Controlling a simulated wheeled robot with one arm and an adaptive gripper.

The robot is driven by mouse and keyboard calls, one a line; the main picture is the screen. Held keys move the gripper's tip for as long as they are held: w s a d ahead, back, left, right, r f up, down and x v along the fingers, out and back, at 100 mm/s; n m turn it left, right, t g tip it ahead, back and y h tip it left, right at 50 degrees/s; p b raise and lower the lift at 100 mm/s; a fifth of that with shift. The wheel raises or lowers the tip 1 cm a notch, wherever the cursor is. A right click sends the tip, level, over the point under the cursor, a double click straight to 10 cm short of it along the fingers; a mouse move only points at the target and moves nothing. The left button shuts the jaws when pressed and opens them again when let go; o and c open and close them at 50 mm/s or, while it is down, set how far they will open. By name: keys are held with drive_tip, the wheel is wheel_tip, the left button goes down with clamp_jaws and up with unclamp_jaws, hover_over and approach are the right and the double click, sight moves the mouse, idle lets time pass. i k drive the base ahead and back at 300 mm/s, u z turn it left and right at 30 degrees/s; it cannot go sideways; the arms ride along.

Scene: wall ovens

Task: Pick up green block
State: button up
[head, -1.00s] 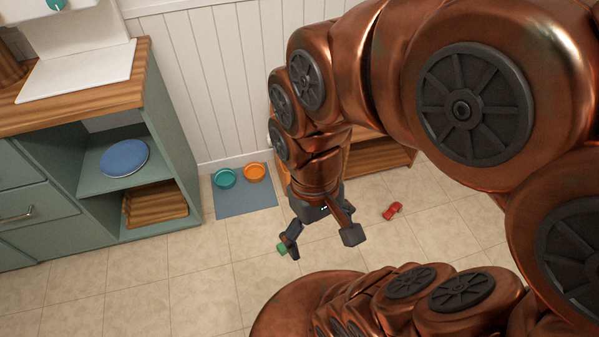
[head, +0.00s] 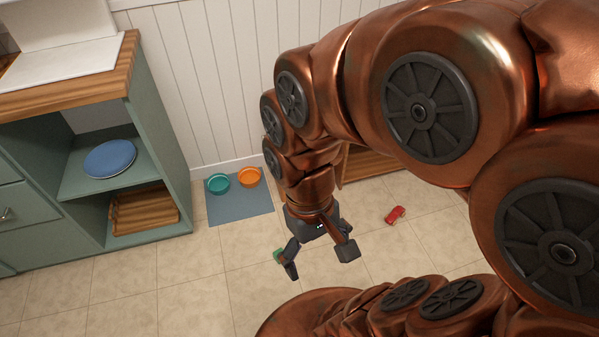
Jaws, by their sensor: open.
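The green block (head: 278,254) shows as a small patch on the tiled floor, just left of my gripper's left finger and partly hidden by it. My gripper (head: 319,262) points down with its two dark fingers spread apart. It is open and nothing shows between the fingers. I cannot tell how high the fingertips are above the floor.
A red object (head: 396,214) lies on the floor to the right. A blue mat (head: 240,209) with a teal bowl (head: 217,183) and an orange bowl (head: 249,177) lies by the wall. A green cabinet (head: 165,165) with open shelves stands left. Floor left of the gripper is clear.

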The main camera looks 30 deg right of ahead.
sight(275, 253)
drive_tip(key=u, duration=2.2)
drive_tip(key=i, duration=1.4)
drive_tip(key=z, duration=3.1)
